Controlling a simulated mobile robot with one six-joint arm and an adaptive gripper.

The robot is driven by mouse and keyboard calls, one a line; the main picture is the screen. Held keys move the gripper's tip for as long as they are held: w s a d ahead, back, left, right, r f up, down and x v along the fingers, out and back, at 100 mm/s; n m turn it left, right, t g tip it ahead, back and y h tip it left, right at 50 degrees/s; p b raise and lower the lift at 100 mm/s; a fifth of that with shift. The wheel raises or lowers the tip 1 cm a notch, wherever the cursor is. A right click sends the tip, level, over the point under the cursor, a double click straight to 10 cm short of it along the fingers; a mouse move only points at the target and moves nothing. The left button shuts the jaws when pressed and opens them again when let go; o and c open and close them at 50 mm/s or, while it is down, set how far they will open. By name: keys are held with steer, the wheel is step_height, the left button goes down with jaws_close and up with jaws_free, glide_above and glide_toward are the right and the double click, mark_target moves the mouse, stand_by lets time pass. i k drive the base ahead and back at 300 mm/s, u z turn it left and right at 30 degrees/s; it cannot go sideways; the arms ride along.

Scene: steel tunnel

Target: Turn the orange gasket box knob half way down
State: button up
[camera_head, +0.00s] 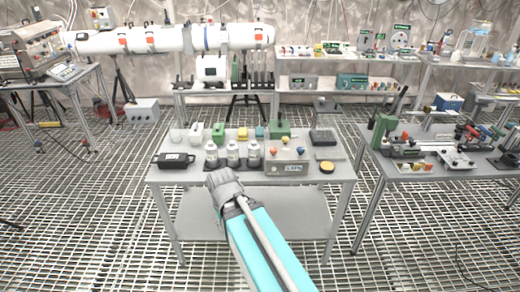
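A grey box (281,168) with a small lit display stands at the front right of the middle table.
Several white-labelled bottles (232,154) stand just beyond my gripper, left of the grey box. A black case (174,160) lies at the table's left. A yellow disc (327,167) lies right of the box. A cluttered side table (432,171) stands at right. Open grated floor surrounds the table.

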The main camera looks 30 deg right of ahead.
mark_target(273, 151)
steer(key=u, duration=0.6)
steer(key=i, duration=0.3)
steer(key=z, duration=1.4)
